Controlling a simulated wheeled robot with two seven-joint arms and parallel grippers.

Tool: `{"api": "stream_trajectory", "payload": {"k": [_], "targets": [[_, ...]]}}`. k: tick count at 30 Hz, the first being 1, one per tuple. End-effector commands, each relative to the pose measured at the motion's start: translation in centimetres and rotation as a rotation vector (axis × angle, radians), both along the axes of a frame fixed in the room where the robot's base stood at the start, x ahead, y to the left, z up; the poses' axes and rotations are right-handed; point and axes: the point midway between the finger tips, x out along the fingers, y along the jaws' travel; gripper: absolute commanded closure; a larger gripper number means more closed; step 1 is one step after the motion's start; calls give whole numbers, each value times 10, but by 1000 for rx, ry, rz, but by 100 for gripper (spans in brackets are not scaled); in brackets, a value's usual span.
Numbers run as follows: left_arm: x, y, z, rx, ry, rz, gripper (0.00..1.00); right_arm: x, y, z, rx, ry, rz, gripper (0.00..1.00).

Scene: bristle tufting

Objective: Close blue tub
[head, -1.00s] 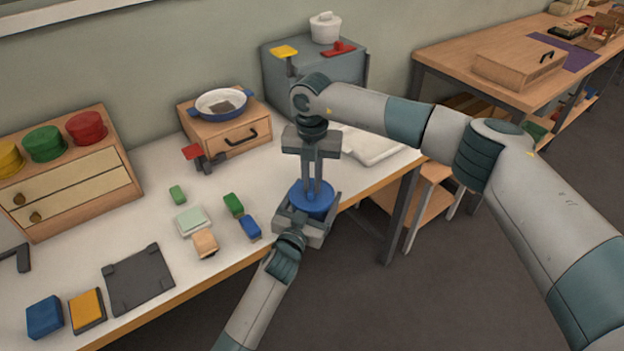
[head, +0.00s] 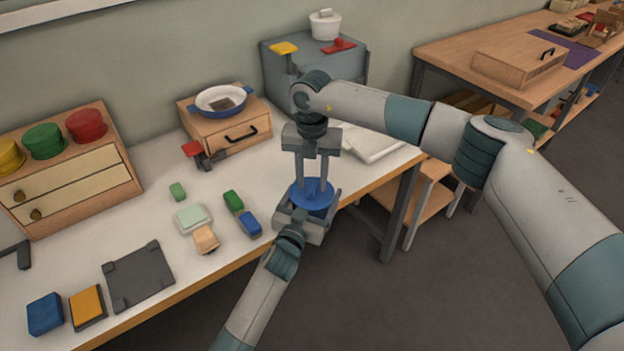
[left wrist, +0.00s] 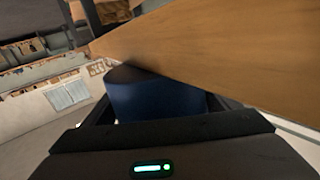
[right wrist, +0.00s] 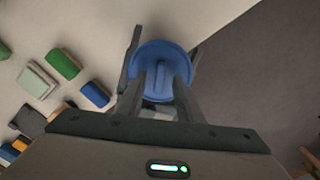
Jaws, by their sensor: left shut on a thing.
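The blue tub (left wrist: 155,98) is between the fingers of my left gripper (head: 310,208), which is shut on it at the table's front edge. A round blue lid (head: 318,201) with a small knob lies over the top of the tub and looks level; it also shows in the right wrist view (right wrist: 160,55). My right gripper (head: 313,186) points straight down over the lid, its two fingers apart on either side of the knob. The tub's wall is mostly hidden from above, so I cannot tell how tightly the lid is seated.
Green and blue blocks (head: 249,224) lie on the table left of the tub, with a pale green block (head: 192,218) and a tan block (head: 206,240). A drawer box with a pan (head: 222,101) stands behind. The floor is open to the right.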

Motion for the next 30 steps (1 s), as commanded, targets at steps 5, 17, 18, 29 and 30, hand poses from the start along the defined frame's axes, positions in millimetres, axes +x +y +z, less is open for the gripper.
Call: {"api": "stream_trajectory", "payload": {"k": [5,17,18,29,30], "targets": [[0,0,0,0,0,0,58,1,0,20,1,-3,0,67],[0,0,0,0,0,0,58,1,0,88,0,-3,1,67],[0,0,0,0,0,0,58,1,0,94,0,-4,0,67],[0,0,0,0,0,0,58,0,0,115,1,-1,0,67],[0,0,0,0,0,0,58,0,0,115,1,-1,0,67]]}}
